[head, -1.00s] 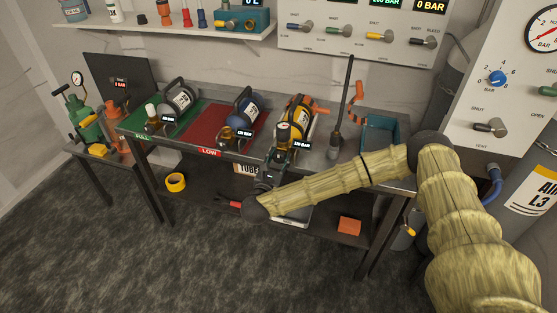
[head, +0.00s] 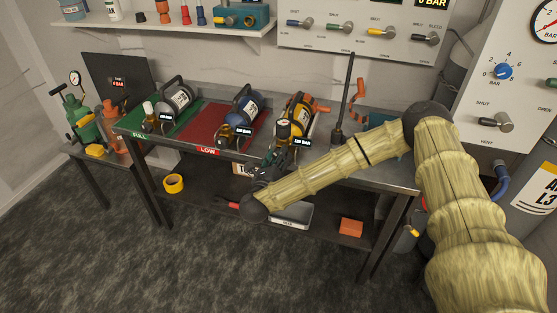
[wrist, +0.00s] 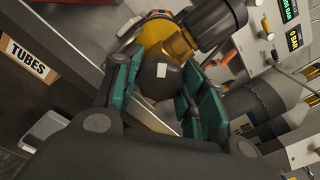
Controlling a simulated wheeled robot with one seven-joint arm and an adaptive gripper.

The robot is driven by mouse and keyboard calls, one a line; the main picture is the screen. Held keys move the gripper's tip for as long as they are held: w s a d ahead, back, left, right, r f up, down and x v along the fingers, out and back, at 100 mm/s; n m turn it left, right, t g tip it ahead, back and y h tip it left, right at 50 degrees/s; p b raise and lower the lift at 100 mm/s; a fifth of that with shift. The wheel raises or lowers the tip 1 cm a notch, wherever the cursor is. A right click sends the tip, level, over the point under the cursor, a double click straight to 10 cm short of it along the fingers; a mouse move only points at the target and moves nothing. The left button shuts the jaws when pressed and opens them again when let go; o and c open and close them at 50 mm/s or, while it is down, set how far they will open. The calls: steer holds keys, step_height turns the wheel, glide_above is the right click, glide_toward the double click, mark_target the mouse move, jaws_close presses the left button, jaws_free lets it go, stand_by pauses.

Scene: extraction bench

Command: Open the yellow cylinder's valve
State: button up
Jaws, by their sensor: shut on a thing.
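The yellow cylinder (head: 298,113) lies on the bench's right part, with a small gauge (head: 283,127) and a lit display (head: 302,142) at its near end. In the wrist view its yellow body (wrist: 166,36) shows behind brass fittings (wrist: 180,45). A black round valve knob (wrist: 160,78) with a white mark faces the wrist camera. My gripper (head: 272,165) is at the cylinder's near end. In the wrist view its teal-padded fingers (wrist: 162,92) stand on both sides of the knob and are shut on it. How far the valve is turned cannot be told.
A blue cylinder (head: 242,108) on a red mat and a grey cylinder (head: 178,100) on a green mat lie to the left. A dark upright rod (head: 346,100) stands to the right. Yellow tape (head: 173,183) and an orange block (head: 350,227) lie on the lower shelf.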

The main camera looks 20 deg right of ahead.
steer(key=n, duration=0.5)
steer(key=shift+n, duration=0.3)
steer(key=n, duration=0.5)
steer(key=shift+r, duration=0.1)
steer(key=n, duration=1.2)
steer(key=shift+a, duration=0.1)
steer(key=n, duration=2.2)
steer(key=shift+s+f, duration=0.1)
steer(key=shift+f, duration=0.15)
steer(key=shift+n, duration=0.3)
steer(key=o, duration=1)
